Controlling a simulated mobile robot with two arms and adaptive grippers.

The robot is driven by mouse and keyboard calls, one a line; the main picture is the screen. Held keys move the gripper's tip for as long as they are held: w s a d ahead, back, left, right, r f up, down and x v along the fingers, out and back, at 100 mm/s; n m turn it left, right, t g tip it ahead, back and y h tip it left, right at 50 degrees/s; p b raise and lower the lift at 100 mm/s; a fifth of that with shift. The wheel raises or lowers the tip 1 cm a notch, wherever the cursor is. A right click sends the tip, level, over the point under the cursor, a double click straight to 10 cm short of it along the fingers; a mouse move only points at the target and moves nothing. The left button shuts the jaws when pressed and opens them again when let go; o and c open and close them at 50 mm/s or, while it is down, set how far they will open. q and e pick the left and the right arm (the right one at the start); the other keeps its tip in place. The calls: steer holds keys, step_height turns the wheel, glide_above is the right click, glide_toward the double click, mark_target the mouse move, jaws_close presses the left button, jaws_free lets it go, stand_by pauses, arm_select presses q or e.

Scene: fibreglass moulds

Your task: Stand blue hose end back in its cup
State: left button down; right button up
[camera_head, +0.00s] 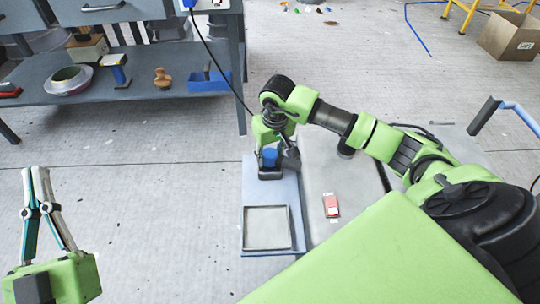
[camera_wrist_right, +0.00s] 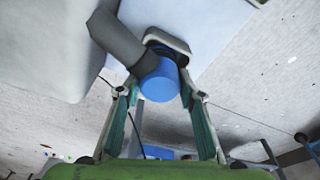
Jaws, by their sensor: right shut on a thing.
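The blue hose end (camera_head: 270,157) is a short blue cylinder joined to a dark grey elbow piece (camera_wrist_right: 122,38) in the right wrist view. My right gripper (camera_wrist_right: 160,92) is shut on the blue hose end, with one finger on each side of it. A grey cup with a pale rim (camera_wrist_right: 178,42) shows right behind the blue cylinder; in the head view a dark grey base (camera_head: 270,174) lies just below it. I cannot tell whether the hose end is seated in the cup.
A pale blue board (camera_head: 250,195) lies under the right gripper, with a square grey tray (camera_head: 267,228) on it. A red and white packet (camera_head: 331,206) lies to the right. A bench (camera_head: 140,95) with tools and a blue bin (camera_head: 207,82) stands behind. Open floor lies to the left.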

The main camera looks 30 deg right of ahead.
arm_select(q)
steer(key=shift+s+r, duration=0.1)
steer(key=shift+r, duration=0.05)
arm_select(e)
steer(key=shift+f, duration=0.1)
steer(key=o, duration=1)
arm_select(q)
steer(key=shift+s+r+t, duration=0.15)
steer(key=shift+r+t, duration=0.1)
steer(key=shift+t, duration=0.05)
